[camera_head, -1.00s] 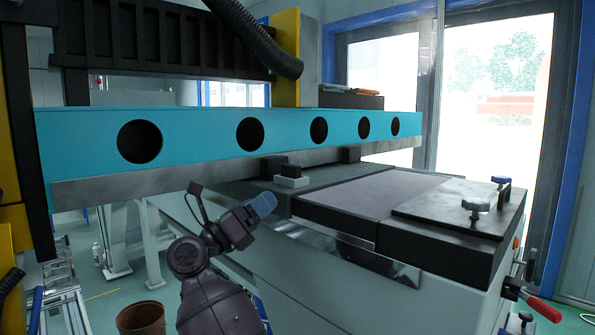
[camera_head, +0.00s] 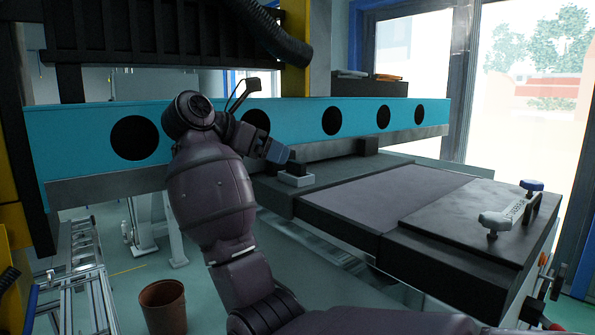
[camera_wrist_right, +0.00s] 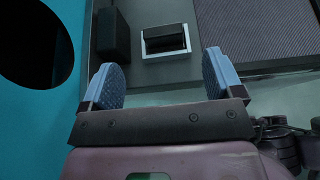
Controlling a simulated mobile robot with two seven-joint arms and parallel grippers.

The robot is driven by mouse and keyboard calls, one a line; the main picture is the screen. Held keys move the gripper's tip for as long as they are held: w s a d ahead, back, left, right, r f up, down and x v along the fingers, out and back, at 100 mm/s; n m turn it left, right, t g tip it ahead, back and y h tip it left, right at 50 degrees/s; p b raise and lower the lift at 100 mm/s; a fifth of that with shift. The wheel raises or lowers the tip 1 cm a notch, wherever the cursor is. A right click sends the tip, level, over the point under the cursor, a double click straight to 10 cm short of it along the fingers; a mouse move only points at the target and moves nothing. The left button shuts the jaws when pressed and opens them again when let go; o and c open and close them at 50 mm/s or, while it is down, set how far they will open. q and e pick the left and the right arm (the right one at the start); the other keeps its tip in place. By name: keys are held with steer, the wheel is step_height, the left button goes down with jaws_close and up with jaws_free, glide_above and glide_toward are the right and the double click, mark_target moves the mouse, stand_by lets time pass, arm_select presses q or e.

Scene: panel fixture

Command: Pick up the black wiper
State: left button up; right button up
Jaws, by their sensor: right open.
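The black wiper (camera_head: 296,168) looks like a small dark block set in a pale holder (camera_head: 296,180) on the grey machine table, near the blue beam. In the right wrist view the wiper (camera_wrist_right: 165,41) lies in its light rectangular holder, ahead of and between my fingertips. My right gripper (camera_head: 279,153) is just left of and above the wiper in the head view, apart from it. In the right wrist view my right gripper (camera_wrist_right: 161,72) has its blue pads spread wide with nothing between them. My left gripper is not in view.
A long blue beam (camera_head: 290,116) with round holes runs close behind my right arm. A second black block (camera_head: 368,145) stands by the beam, left of the wiper in the wrist view. A dark plate with knobs (camera_head: 460,235) lies at right. A brown bucket (camera_head: 163,306) is on the floor.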

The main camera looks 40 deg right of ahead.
mark_target(294, 162)
steer(key=shift+p+x, duration=1.05)
steer(key=shift+x, duration=2.75)
steer(key=shift+s, duration=0.1)
steer(key=shift+c, duration=0.4)
steer(key=c, duration=0.9)
steer(key=shift+r, duration=0.1)
